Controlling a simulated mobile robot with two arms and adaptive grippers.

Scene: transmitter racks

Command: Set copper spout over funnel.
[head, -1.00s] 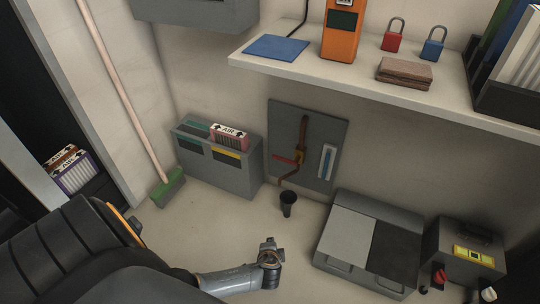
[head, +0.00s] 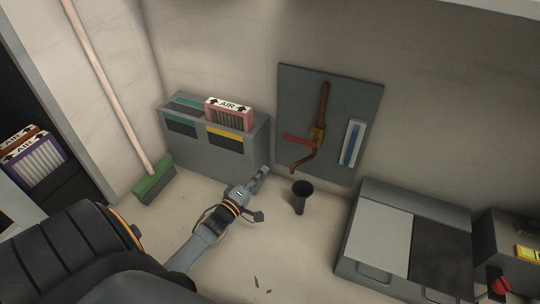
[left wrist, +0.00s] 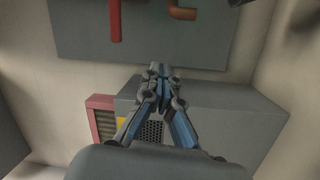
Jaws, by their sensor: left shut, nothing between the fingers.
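The copper spout (head: 304,159) curves down from a brass valve on the grey wall panel. Its lower end points left of the black funnel (head: 303,193), which stands upright on the floor below. The spout is not over the funnel's mouth. My left gripper (head: 264,170) is shut and empty, left of the spout's end and apart from it. In the left wrist view its fingertips (left wrist: 160,70) are together, below the panel. A copper-brown bent pipe piece (left wrist: 182,12) shows at the top there. My right gripper is not in view.
The panel (head: 352,95) also holds a red lever (head: 298,140) and a blue-filled gauge (head: 352,143). A grey filter box (head: 190,143) with a pink AIR filter (head: 229,115) stands left. A grey lidded case (head: 375,240) stands right. A green broom (head: 153,183) leans at left.

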